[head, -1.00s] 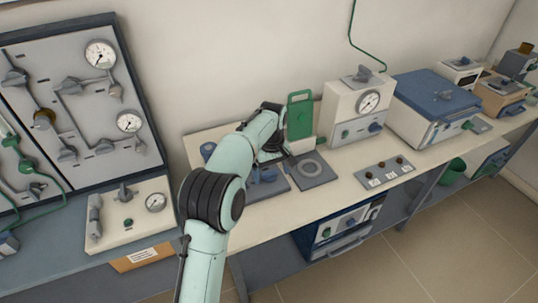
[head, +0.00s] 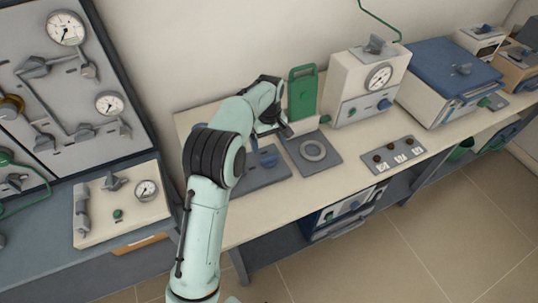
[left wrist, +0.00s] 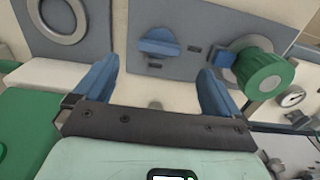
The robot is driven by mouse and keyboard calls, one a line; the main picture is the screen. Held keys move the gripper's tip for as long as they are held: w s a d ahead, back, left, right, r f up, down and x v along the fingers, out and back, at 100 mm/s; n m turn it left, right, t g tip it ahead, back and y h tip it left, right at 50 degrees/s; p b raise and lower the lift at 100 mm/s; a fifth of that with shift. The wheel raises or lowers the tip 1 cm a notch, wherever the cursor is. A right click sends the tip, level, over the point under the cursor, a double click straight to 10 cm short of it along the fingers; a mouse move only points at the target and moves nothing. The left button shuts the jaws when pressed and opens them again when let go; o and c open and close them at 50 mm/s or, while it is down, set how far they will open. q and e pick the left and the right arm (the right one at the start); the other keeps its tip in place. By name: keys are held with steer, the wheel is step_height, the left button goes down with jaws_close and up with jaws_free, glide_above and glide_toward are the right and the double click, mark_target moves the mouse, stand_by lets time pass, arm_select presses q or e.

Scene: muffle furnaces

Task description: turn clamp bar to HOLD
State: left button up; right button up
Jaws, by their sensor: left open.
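A blue bar-shaped handle (left wrist: 158,43), which looks like the clamp bar, sits on a grey plate (left wrist: 110,15) in the left wrist view. Small dark marks lie beside it, too small to read. In the head view the blue handle (head: 268,159) shows on its plate (head: 255,184), below my left gripper (head: 284,131). In the left wrist view the left gripper (left wrist: 172,82) is open, its two blue fingers apart and nothing between them. The handle appears beyond the fingertips, without visible contact. My right gripper is not in view.
A green round knob (left wrist: 264,76) stands close to the right finger. A plate with a ring (head: 312,150), an upright green panel (head: 303,95) and a gauge box (head: 360,85) are near. A three-knob plate (head: 393,154) lies to the right.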

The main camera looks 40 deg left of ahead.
mark_target(269, 157)
arm_select(q)
step_height(269, 157, down, 8)
steer(key=shift+w+r+b, duration=0.1)
steer(key=shift+r+b, duration=0.15)
steer(key=shift+b, duration=0.05)
steer(key=c, duration=1.1)
